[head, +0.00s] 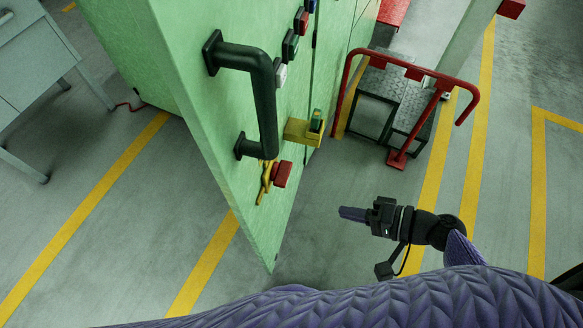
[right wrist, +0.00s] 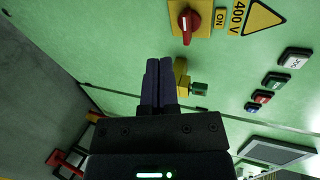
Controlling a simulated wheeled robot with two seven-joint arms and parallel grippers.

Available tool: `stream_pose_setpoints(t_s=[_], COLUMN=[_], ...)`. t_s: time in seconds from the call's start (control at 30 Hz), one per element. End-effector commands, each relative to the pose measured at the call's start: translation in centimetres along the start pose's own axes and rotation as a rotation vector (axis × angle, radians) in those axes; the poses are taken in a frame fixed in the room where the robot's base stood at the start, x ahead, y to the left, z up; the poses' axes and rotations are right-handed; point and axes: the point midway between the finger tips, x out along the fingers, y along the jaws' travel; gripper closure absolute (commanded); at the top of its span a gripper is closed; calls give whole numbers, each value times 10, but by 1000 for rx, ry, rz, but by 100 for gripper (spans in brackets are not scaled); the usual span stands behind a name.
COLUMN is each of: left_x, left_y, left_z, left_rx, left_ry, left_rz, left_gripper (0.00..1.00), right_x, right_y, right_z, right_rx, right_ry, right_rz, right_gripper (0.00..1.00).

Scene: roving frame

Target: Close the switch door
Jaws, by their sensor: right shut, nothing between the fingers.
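The green cabinet door (head: 225,110) carries a long black handle (head: 265,90). Its near lower corner juts toward me, past the cabinet side (head: 115,35), so it looks ajar; how far I cannot tell. A red knob (head: 282,174) and a yellow box with a green button (head: 303,131) are on the front. My right gripper (head: 345,213) is shut and empty, to the right of the door's lower part and apart from the handle. In the right wrist view, its fingers (right wrist: 159,62) lie across the green front beside the yellow box (right wrist: 182,76); contact cannot be told. My left gripper is out of view.
A red rail (head: 425,72) and metal steps (head: 400,95) stand beyond the cabinet. A grey desk (head: 45,65) stands at the left. Open floor with yellow lines (head: 480,120) lies right of the cabinet. A red rotary switch (right wrist: 187,20) shows in the right wrist view.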

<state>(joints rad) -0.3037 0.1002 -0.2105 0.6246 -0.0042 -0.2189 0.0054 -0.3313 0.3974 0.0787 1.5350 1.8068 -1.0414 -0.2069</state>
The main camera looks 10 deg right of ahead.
Motion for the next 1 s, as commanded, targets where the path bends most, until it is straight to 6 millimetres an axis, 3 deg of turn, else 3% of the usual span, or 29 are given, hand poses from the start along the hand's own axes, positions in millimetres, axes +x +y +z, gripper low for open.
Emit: stream_pose_setpoints(t_s=[0.03,0.1,0.2,0.37,0.8,1.0], left_x=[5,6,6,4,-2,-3], left_y=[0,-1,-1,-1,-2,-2], left_z=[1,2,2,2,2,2], left_rx=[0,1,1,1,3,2], left_ry=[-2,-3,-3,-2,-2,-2], left_rz=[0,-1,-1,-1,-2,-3], left_gripper=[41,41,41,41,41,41], right_x=[-5,-13,-19,0,88,108], right_y=[-29,-65,-88,-99,-130,-136], right_z=[-2,-2,0,3,12,14], right_rx=[-23,-49,-64,-65,-61,-60], right_ry=[-29,-67,-93,-97,-94,-93], right_rz=[-118,-258,-346,-357,-354,-351], right_gripper=[100,100,100,100,100,100])
